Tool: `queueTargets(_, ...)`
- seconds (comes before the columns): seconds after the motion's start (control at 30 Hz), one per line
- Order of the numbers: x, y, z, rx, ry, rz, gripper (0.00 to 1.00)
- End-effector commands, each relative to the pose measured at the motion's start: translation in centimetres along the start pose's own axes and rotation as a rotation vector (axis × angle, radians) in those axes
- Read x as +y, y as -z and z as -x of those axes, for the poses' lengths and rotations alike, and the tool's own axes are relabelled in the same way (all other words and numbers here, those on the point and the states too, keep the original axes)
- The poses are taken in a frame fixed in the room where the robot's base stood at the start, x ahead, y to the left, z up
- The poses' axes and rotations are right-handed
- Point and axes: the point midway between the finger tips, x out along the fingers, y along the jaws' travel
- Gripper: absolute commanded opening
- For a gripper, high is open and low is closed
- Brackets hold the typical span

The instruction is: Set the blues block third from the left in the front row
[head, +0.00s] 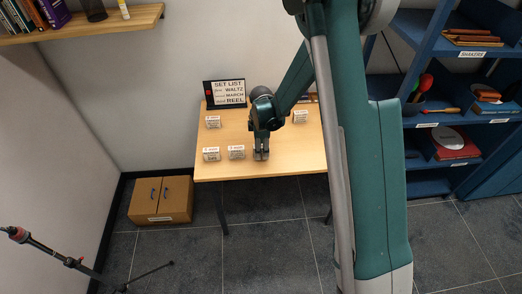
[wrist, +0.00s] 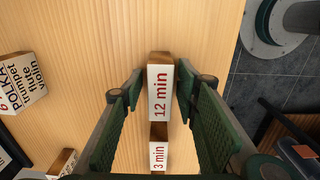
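In the wrist view a white-faced wooden block marked "12 min" (wrist: 160,92) stands between the fingers of my gripper (wrist: 161,85). Narrow gaps show between the block and both fingers, so the gripper looks open around it. A block marked "3 min" (wrist: 159,150) stands just below it in that view. In the head view my gripper (head: 261,155) is low at the table's front, right of two front blocks, one nearer (head: 236,152) and one at far left (head: 211,154); it hides the block it straddles. No "blues" name is readable.
A set list board (head: 226,92) reading waltz, march, reel stands at the back of the table (head: 290,160). Two other blocks stand further back, left (head: 213,121) and right (head: 301,116). The wrist view shows a polka block (wrist: 22,85). The table's front right is bare.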

Motion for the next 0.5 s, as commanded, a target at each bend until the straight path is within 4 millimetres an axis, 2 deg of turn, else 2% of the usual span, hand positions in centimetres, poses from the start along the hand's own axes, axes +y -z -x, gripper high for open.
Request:
queueTargets(0.27, 0.0, 0.0, 1.2, 0.000, 0.000, 0.000, 0.31)
queueTargets(0.5, 0.0, 0.0, 3.9, 0.000, 0.000, 0.000, 0.31)
